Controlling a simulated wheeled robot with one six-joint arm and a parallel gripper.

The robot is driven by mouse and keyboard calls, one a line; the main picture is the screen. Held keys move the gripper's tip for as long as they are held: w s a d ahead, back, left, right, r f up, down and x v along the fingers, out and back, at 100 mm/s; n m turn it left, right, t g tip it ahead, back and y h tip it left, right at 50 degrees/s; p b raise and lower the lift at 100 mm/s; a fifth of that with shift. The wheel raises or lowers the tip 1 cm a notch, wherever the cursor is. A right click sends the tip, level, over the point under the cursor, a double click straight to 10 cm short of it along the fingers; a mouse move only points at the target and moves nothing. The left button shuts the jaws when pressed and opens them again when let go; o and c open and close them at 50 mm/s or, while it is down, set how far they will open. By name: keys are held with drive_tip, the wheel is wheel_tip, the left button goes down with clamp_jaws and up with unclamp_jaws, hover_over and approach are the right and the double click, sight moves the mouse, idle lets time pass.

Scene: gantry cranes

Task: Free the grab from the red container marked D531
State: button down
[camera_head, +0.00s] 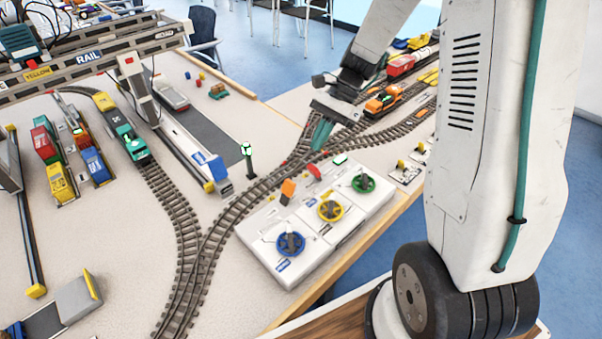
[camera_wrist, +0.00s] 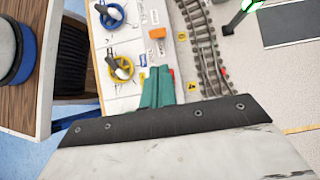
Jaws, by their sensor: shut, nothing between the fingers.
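My gripper (camera_head: 320,138) points down with its teal fingers together and empty, above the far side of the white control panel (camera_head: 312,228). In the wrist view the teal fingers (camera_wrist: 158,86) are over the panel beside the yellow handwheel (camera_wrist: 120,68). The panel bears a blue handwheel (camera_head: 290,243), a yellow handwheel (camera_head: 330,210), a green handwheel (camera_head: 363,183), an orange lever (camera_head: 287,189) and a red lever (camera_head: 314,171). Red containers (camera_head: 41,142) stand at the left under the gantry crane (camera_head: 90,62). I cannot read D531 or make out the grab clearly.
Curved rail track (camera_head: 205,255) runs close beside the panel. A green signal (camera_head: 247,160) stands near the track. A teal locomotive (camera_head: 131,142) and an orange vehicle (camera_head: 384,101) are on the tracks. The table's front edge is near my base.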

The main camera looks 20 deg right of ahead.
sight(286, 194)
drive_tip(key=x, duration=1)
drive_tip(key=shift+a, duration=0.1)
drive_tip(key=shift+r, duration=0.1)
